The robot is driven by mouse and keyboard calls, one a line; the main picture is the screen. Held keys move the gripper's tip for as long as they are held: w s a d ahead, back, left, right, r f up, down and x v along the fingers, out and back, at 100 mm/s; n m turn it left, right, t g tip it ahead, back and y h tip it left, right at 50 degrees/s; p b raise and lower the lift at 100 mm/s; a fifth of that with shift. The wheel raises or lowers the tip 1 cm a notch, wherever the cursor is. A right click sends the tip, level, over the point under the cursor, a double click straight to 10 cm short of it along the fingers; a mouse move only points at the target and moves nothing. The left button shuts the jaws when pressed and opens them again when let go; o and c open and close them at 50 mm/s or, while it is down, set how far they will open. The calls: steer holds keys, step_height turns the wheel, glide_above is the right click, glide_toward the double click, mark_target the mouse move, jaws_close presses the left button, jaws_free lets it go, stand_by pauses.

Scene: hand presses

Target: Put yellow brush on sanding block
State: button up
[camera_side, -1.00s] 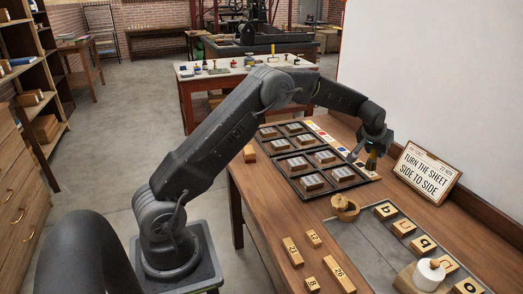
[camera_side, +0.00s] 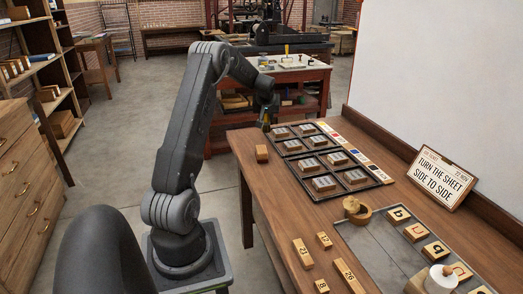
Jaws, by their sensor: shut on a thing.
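My gripper (camera_side: 267,112) is at the end of the raised arm, above the far left corner of the wooden table. It is shut on the yellow brush, which is small and mostly hidden by the dark jaws in this view. A small orange-brown block (camera_side: 262,153), which looks like the sanding block, lies on the table left of the black trays. The gripper is above and beyond this block in the picture, apart from it.
Black trays (camera_side: 327,198) with several type blocks fill the middle of the table (camera_side: 278,205). A strip of colour patches runs along their right. A sign (camera_side: 440,178), a round wooden pot (camera_side: 356,210) and numbered blocks stand nearer. Bare wood surrounds the orange-brown block.

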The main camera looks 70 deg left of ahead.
steer(key=s, duration=0.1)
glide_above(262, 148)
step_height(262, 148, down, 8)
steer(key=shift+a, duration=0.1)
stand_by(0.4)
steer(key=o, duration=0.9)
steer(key=shift+f, duration=0.1)
steer(key=shift+o, duration=0.2)
